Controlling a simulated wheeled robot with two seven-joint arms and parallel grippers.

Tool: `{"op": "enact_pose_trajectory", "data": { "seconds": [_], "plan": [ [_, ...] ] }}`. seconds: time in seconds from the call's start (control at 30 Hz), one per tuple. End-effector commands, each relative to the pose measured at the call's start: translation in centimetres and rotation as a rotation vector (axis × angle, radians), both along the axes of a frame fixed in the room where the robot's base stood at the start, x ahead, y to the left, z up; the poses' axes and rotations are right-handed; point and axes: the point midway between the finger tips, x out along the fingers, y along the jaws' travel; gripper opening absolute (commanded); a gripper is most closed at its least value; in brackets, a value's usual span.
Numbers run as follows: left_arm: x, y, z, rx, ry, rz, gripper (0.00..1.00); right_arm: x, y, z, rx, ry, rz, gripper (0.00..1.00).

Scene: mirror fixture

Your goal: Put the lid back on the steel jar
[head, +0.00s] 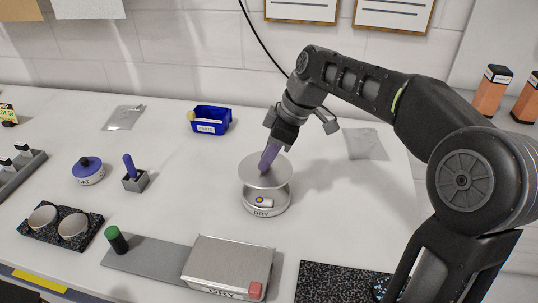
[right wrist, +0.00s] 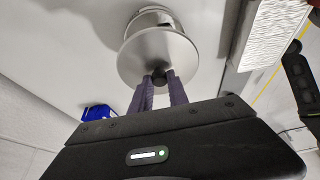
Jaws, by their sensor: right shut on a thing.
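My right gripper (head: 267,163) comes down from above with its purple fingers. In the right wrist view the fingers (right wrist: 160,80) are shut on the dark knob of the lid. The lid is a round, flat steel disc (head: 254,177), roughly level, and it also fills the upper middle of the right wrist view (right wrist: 145,55). My left gripper is out of view.
A blue bin (head: 210,120) stands behind, to the left. A steel box (head: 228,262) and a green-topped cylinder (head: 116,240) are in front.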

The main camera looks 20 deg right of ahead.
Motion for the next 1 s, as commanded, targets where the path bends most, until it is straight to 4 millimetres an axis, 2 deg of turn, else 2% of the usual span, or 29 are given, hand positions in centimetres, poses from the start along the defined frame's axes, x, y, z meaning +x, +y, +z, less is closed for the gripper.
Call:
{"op": "enact_pose_trajectory", "data": {
  "seconds": [0.27, 0.7, 1.0],
  "plan": [
    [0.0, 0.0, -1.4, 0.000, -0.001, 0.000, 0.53, 0.0, 0.0, -1.8, 0.001, 0.001, -0.001, 0.00],
    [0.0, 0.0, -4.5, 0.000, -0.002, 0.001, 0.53, 0.0, 0.0, -5.7, 0.000, -0.001, -0.001, 0.00],
    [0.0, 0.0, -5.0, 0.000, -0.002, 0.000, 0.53, 0.0, 0.0, -6.3, 0.000, 0.000, -0.001, 0.00]
  ]
}}
